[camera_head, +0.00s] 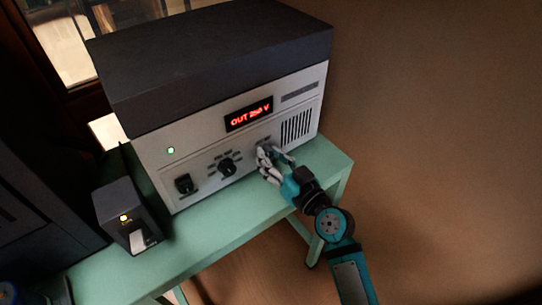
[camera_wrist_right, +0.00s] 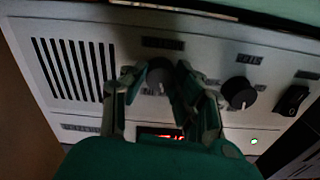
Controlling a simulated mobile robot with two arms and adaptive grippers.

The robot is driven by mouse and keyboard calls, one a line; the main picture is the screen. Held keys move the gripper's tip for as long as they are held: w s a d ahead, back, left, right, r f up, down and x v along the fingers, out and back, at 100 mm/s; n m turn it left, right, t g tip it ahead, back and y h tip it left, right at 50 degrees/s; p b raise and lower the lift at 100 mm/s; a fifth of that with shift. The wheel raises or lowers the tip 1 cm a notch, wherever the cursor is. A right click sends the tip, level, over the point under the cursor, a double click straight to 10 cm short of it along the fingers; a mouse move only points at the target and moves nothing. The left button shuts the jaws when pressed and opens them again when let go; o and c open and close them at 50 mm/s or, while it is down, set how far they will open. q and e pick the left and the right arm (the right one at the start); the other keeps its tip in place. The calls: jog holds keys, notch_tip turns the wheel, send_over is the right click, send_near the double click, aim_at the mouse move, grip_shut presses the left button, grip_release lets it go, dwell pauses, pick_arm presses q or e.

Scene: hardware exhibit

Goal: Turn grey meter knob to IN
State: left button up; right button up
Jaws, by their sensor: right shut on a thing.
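The white-fronted device with a dark top (camera_head: 210,120) stands on a green table. Its red display (camera_head: 249,114) reads OUT and a voltage, with digits not fully clear. My right gripper (camera_head: 265,153) is at the right knob on the front panel, left of the vent slots. In the right wrist view, the gripper's fingers stand on both sides of the grey meter knob (camera_wrist_right: 157,79) and are shut on it. The fingers partly cover the knob and the lettering around it, so its pointer is hard to read. My left gripper is not in view.
A black knob (camera_head: 228,168) and a black rocker switch (camera_head: 184,184) sit left of the gripper on the panel. A green lamp (camera_head: 171,150) is lit. A small dark box (camera_head: 119,204) with an amber light stands left on the green table (camera_head: 222,218).

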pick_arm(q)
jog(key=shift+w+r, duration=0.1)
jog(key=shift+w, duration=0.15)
pick_arm(e)
grip_shut()
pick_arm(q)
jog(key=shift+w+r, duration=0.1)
pick_arm(e)
jog(key=shift+r+m, duration=0.1)
jog(key=shift+m, duration=0.2)
jog(key=m+p, duration=0.1)
jog(key=m, duration=0.2)
jog(key=shift+m+p, duration=0.3)
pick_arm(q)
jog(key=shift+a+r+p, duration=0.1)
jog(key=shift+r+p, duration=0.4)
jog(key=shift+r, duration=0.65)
pick_arm(e)
jog(key=shift+m, duration=1.8)
